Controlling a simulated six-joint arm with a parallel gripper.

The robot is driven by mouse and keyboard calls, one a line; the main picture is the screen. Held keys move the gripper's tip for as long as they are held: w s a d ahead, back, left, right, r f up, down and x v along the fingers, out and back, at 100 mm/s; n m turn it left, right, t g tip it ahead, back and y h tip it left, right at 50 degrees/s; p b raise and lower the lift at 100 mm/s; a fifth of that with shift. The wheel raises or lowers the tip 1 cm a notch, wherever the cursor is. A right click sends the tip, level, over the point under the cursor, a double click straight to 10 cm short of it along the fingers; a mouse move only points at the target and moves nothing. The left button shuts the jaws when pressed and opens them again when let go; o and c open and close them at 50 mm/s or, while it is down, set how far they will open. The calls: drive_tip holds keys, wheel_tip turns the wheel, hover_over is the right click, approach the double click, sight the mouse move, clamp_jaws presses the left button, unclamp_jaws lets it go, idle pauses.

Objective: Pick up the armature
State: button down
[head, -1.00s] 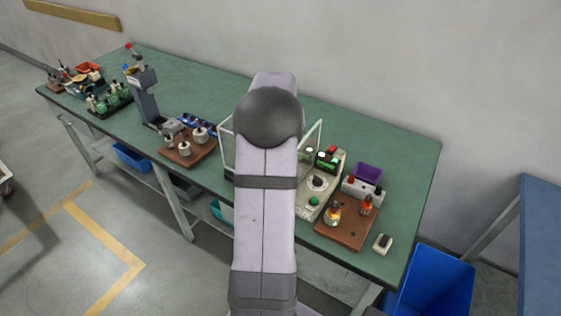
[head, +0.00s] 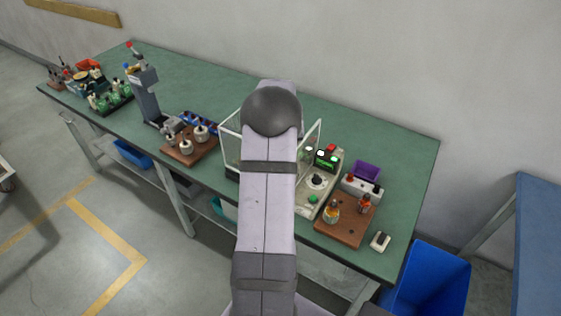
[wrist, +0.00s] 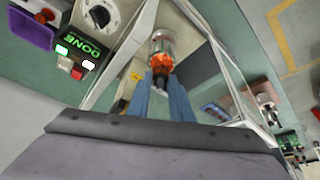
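In the wrist view, an armature (wrist: 161,60) with orange windings and a pale metal end sits inside the clear-walled guard of the winding machine. My gripper (wrist: 163,88) has two blue fingers reaching toward it, one on each side of its dark near end. The fingers look apart, with a gap between them; I cannot tell whether they touch the armature. The machine's green display (wrist: 88,46) reads DONE. In the head view, my arm hides the gripper and this armature. The machine's panel (head: 318,180) shows right of my arm.
Clear guard panels (wrist: 228,85) stand close beside the gripper. In the head view, a right wooden board (head: 345,228) holds two orange-wound armatures, and a left wooden board (head: 178,155) holds pale ones. A purple bin (head: 367,171) stands at right. The back of the green bench (head: 385,150) is clear.

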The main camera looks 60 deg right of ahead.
drive_tip(key=shift+r, duration=0.15)
drive_tip(key=shift+d+r, duration=0.1)
drive_tip(key=shift+r, duration=0.15)
wheel_tip(320, 180, up, 9)
drive_tip(key=b, duration=0.3)
drive_tip(key=shift+r, duration=0.15)
